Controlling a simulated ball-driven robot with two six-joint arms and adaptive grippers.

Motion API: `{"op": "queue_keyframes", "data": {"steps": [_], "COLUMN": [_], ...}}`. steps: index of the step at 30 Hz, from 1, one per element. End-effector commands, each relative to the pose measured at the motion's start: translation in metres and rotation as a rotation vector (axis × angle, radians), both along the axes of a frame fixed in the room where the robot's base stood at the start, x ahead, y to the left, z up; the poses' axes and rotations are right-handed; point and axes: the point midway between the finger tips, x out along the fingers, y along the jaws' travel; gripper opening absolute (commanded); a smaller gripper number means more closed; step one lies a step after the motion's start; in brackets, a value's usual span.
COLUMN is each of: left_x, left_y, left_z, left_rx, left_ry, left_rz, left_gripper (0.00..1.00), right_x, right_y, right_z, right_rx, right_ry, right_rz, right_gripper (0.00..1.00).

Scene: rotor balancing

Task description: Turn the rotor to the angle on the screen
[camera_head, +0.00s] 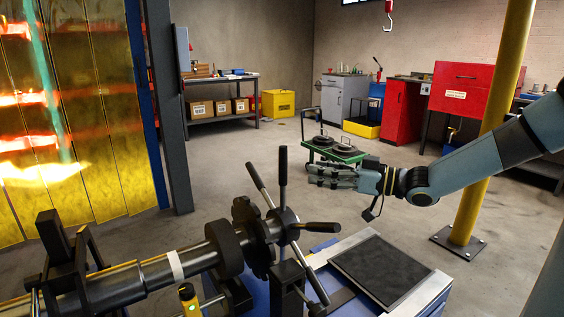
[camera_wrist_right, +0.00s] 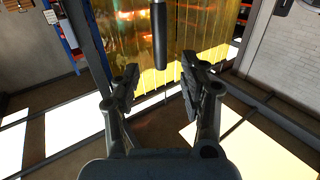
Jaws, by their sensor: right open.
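The rotor (camera_head: 224,247) is a dark shaft with thick discs and a white band, lying across stands on the blue bench. Its hub at the right end carries several spokes with black handles; one handle (camera_head: 283,165) points up and another (camera_head: 316,227) points right. My left gripper is out of view. I cannot make out a screen.
A dark flat pad (camera_head: 382,268) lies on the bench right of the rotor. A small yellow device (camera_head: 188,300) stands in front of the shaft. A green cart (camera_head: 335,153) is behind my right gripper. A yellow post (camera_head: 490,130) stands at the right, and a yellow curtain (camera_head: 100,130) at the left.

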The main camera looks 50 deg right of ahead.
Motion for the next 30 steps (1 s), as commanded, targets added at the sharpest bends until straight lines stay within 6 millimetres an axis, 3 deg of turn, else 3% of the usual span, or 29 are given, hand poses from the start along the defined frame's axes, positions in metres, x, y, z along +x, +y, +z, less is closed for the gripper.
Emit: {"op": "queue_keyframes", "data": {"steps": [15,21,29,30], "left_x": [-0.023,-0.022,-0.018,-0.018], "left_y": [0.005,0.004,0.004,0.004], "left_z": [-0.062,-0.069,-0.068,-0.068], "left_rx": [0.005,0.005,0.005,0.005], "left_ry": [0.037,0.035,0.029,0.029], "left_rz": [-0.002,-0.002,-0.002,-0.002], "left_gripper": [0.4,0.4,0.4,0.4], "right_x": [0.088,0.099,0.1,0.1], "right_y": [0.021,0.024,0.024,0.024], "right_z": [-0.006,-0.003,-0.001,-0.001], "right_rx": [-0.002,-0.002,-0.002,-0.002], "right_ry": [0.0,0.0,0.0,0.0], "right_rz": [0.0,-0.002,-0.002,-0.002], "right_gripper": [0.44,0.44,0.44,0.38]}}
